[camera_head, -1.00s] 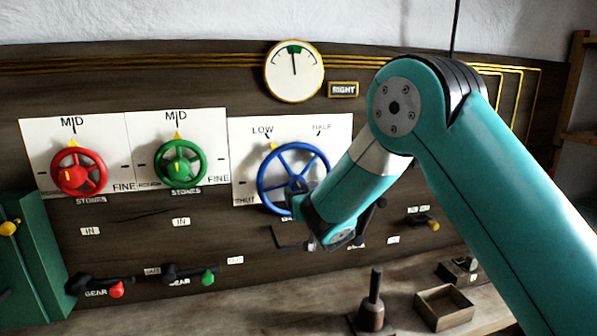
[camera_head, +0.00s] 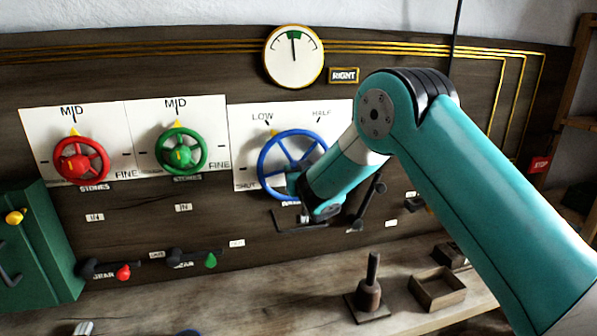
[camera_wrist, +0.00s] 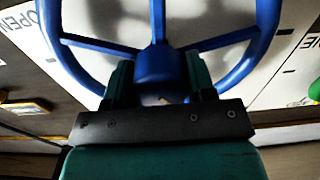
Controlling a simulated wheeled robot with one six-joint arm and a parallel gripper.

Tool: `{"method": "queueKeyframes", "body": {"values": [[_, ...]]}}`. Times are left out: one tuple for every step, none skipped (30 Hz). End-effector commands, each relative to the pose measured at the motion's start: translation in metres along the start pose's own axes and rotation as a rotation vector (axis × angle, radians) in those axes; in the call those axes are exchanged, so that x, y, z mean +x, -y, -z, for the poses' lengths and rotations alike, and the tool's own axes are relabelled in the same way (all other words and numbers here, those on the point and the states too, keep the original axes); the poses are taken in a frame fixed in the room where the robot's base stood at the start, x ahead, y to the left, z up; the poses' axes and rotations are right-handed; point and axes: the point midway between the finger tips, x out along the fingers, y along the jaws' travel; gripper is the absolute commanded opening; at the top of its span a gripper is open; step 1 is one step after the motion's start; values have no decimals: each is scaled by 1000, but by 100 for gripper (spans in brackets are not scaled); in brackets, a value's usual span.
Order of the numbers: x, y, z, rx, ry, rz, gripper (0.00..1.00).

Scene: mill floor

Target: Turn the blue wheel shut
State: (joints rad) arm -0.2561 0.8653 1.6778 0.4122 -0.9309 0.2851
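The blue wheel (camera_head: 262,172) is on a white plate marked LOW, HALF and SHUT. A yellow pointer (camera_head: 274,132) shows at its upper left rim, near the LOW mark. My gripper (camera_wrist: 160,75) is at the wheel's centre. In the wrist view, its two green fingers stand on either side of the hub of the blue wheel (camera_wrist: 157,58) and appear to press against it. The spokes run out above and beside the fingers. In the head view my arm hides the wheel's lower right part and the fingertips.
A red wheel (camera_head: 98,148) and a green wheel (camera_head: 201,150) are to the left, both under MID. A gauge (camera_head: 293,57) is above. Levers (camera_head: 370,205) sit below right of the blue wheel. A wooden box (camera_head: 438,303) and a pestle-like tool (camera_head: 370,290) stand on the bench.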

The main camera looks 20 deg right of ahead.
Motion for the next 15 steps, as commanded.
{"method": "queueKeyframes", "body": {"values": [[0,0,0,0,0,1,27],[0,0,0,-1,0,1,27],[0,0,0,-4,0,1,27],[0,0,0,-7,0,1,27],[0,0,0,-11,0,1,27],[0,0,0,-19,0,1,27],[0,0,-1,-25,0,1,27],[0,0,-1,-34,0,1,27],[0,1,-1,-49,0,1,27],[0,1,-2,-62,0,1,27],[0,1,-2,-77,0,1,27],[0,1,-2,-99,0,1,27],[0,1,-2,-117,0,1,27],[0,1,-2,-138,0,1,27],[0,1,-2,-168,1,1,27]]}}
